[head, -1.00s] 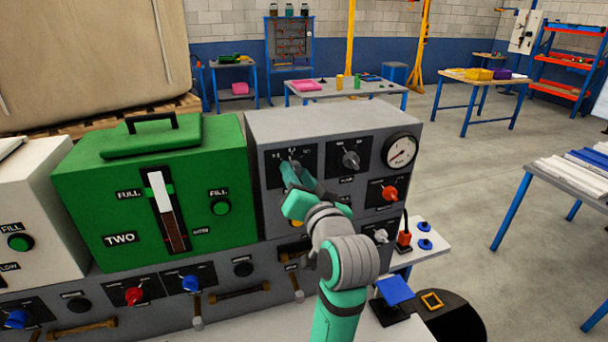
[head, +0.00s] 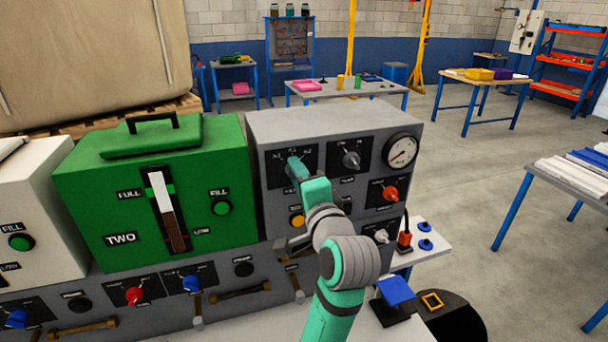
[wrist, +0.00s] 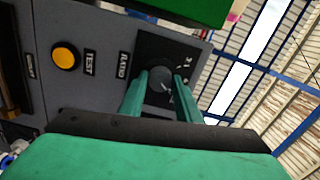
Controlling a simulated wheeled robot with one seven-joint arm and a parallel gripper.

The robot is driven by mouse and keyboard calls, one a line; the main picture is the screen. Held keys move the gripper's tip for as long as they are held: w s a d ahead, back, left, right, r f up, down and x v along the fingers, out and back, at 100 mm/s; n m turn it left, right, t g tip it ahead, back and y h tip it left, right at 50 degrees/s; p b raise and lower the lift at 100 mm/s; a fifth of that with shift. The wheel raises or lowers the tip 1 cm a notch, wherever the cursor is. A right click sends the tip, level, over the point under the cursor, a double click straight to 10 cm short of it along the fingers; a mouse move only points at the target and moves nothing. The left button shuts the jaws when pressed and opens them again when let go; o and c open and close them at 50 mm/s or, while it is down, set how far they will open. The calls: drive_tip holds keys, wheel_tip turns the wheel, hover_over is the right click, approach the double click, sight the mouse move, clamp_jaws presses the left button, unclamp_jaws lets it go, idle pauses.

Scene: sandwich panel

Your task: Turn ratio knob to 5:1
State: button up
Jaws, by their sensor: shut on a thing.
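The ratio knob is a grey dial on a black plate at the upper left of the grey control panel (head: 345,122). In the wrist view the knob (wrist: 158,82) sits between the two green fingers, under a label that seems to read RATIO. My gripper (head: 294,166) is shut on the knob and hides most of it in the head view; it also shows in the wrist view (wrist: 160,90). Scale marks on the plate (wrist: 184,52) are partly visible, but too small to read surely. I cannot tell which mark the knob points to.
A second grey knob (head: 351,159) is just right, with a round gauge (head: 401,151) and a red knob (head: 390,193) beyond. A yellow button (head: 297,220) lies below my gripper. The green TWO tank (head: 110,205) stands close on the left.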

drive_tip(key=shift+d+m, duration=0.15)
drive_tip(key=shift+m, duration=0.55)
drive_tip(key=o, duration=1.1)
drive_tip(key=shift+c, duration=0.2)
drive_tip(key=shift+w, duration=0.1)
drive_tip(key=v, duration=1.1)
